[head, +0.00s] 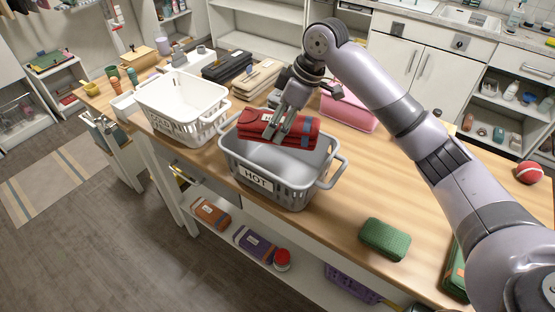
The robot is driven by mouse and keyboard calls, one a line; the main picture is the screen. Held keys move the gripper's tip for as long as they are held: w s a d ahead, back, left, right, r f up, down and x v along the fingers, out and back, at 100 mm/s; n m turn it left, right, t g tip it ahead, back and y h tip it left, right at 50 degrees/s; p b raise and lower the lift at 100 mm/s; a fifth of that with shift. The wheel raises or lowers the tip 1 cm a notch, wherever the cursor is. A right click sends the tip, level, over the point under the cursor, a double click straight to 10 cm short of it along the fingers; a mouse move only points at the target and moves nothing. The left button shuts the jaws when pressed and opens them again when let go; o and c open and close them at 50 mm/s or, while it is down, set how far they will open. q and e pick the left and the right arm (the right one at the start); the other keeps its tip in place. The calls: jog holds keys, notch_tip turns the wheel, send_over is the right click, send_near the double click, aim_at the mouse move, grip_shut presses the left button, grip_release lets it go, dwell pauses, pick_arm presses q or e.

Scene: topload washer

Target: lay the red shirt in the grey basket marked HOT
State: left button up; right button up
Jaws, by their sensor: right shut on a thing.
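The grey basket (270,186) stands on the wooden table with its HOT label facing me. The red shirt (257,129) is a folded bundle with a blue-grey stripe. My right gripper (283,137) is shut on the shirt from above. The shirt is over the basket's opening, near its far rim; I cannot tell whether it touches the basket. Part of the basket's back rim is hidden by the shirt and gripper. My left gripper is not in view.
A white basket (181,100) stands to the left. A pink container (348,110) is behind my right arm. Black folded clothing (227,66) and beige folded clothing (257,77) lie at the back. A green folded bundle (385,238) lies on the right, with bare tabletop around it.

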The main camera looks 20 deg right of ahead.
notch_tip(320, 180, down, 11)
jog(key=shift+r+p, duration=0.1)
jog(key=shift+p, duration=0.7)
notch_tip(320, 180, down, 3)
jog(key=shift+r, duration=0.2)
jog(key=shift+w+f+p, duration=0.1)
jog(key=shift+f+p, duration=0.2)
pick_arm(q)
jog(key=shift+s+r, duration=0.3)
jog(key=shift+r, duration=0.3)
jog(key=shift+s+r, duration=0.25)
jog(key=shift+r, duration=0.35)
pick_arm(e)
jog(key=shift+f, duration=0.15)
jog(key=o, duration=1)
jog(key=shift+f, duration=0.1)
jog(key=shift+c, duration=0.2)
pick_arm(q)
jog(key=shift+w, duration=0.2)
pick_arm(e)
jog(key=o, duration=0.3)
